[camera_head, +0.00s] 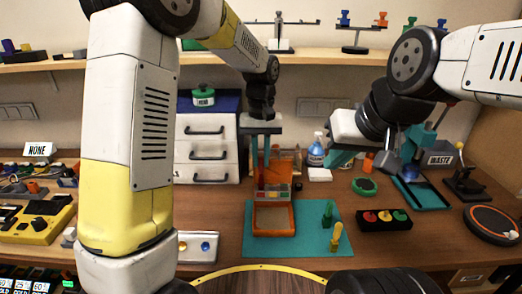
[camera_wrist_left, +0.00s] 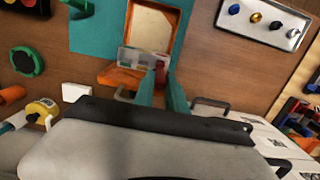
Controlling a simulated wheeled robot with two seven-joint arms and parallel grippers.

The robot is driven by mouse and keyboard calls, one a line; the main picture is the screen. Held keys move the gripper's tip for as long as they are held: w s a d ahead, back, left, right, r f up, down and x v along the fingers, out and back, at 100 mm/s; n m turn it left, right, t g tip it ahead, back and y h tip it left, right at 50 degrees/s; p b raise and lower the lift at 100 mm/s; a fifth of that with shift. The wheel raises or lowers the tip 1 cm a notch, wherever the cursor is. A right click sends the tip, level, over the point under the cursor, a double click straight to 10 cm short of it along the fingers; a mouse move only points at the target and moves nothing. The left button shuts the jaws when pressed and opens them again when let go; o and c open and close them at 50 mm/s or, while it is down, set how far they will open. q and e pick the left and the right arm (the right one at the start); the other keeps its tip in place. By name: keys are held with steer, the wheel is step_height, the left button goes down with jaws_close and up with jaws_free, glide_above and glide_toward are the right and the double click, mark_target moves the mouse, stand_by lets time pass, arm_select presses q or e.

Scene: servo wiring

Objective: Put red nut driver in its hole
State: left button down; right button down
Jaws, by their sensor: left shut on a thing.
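The red nut driver shows only as a small red piece (camera_head: 261,177) between the fingers of my left gripper (camera_head: 261,168). It also shows in the left wrist view (camera_wrist_left: 160,74) at the fingertips. My left gripper points down and is shut on it, over the back of the teal mat. An orange holder (camera_wrist_left: 120,76) lies close beside the fingertips; its holes are not visible, and I cannot tell whether the driver's tip is in one. My right gripper (camera_head: 380,153) appears open and empty at the right, its teal fingers apart.
An orange box (camera_head: 270,233) with a divided tray (camera_head: 273,191) stands on the teal mat (camera_head: 305,245). A green driver (camera_head: 327,214) and a yellow driver (camera_head: 336,238) stand at the mat's right. A white drawer cabinet (camera_head: 206,152) is behind left. A button box (camera_head: 384,227) sits right.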

arm_select(q)
steer(key=shift+f, duration=0.5)
steer(key=c, duration=1.3)
jaws_free()
steer(key=o, duration=0.5)
steer(key=shift+r, duration=0.1)
steer(key=shift+w+r, duration=0.15)
steer(key=shift+r, duration=1.55)
steer(key=shift+w+r, duration=0.1)
steer(key=shift+r, duration=1.55)
